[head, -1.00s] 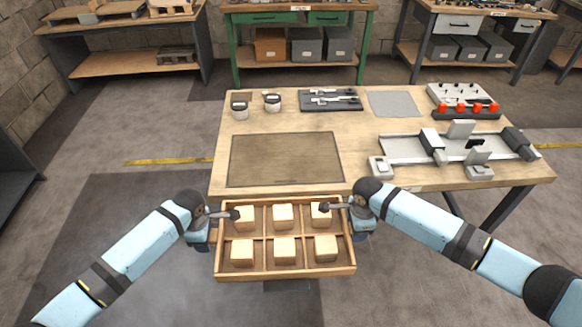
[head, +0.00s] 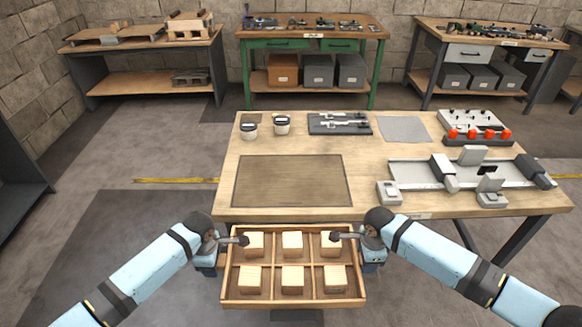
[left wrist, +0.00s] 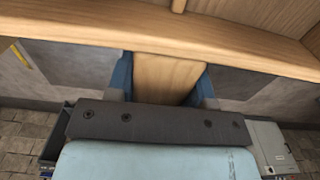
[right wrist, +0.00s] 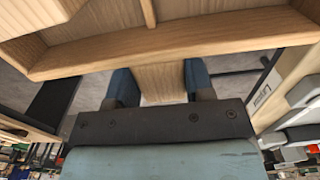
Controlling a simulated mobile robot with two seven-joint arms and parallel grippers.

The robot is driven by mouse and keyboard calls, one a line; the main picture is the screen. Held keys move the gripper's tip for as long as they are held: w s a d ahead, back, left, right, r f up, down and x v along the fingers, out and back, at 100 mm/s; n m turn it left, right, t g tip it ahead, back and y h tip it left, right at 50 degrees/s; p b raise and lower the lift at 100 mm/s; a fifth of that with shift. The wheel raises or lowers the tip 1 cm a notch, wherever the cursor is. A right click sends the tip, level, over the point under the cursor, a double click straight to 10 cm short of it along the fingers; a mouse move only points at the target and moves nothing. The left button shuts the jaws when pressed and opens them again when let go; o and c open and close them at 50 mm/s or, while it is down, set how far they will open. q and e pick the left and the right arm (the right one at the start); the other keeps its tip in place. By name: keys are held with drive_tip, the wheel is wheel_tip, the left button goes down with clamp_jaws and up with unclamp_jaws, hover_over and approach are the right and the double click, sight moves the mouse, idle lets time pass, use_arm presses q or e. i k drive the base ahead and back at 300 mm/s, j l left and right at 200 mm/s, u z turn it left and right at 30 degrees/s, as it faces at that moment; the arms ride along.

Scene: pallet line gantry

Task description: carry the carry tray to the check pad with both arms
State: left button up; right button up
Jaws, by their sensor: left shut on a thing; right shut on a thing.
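The carry tray (head: 293,303) is a light wooden tray divided into compartments, with a pale wooden block in each. It is held roughly level in front of the table's near edge. My left gripper (head: 208,262) is shut on the tray's left side; the left wrist view shows its blue fingers on both sides of a wooden handle (left wrist: 165,80). My right gripper (head: 371,262) is shut on the right side, its fingers around the other handle (right wrist: 160,82). A brown rectangular pad (head: 292,181), apparently the check pad, lies bare on the table just beyond the tray.
Benches stand along the back wall.

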sight(291, 179)
drive_tip(key=i, duration=1.35)
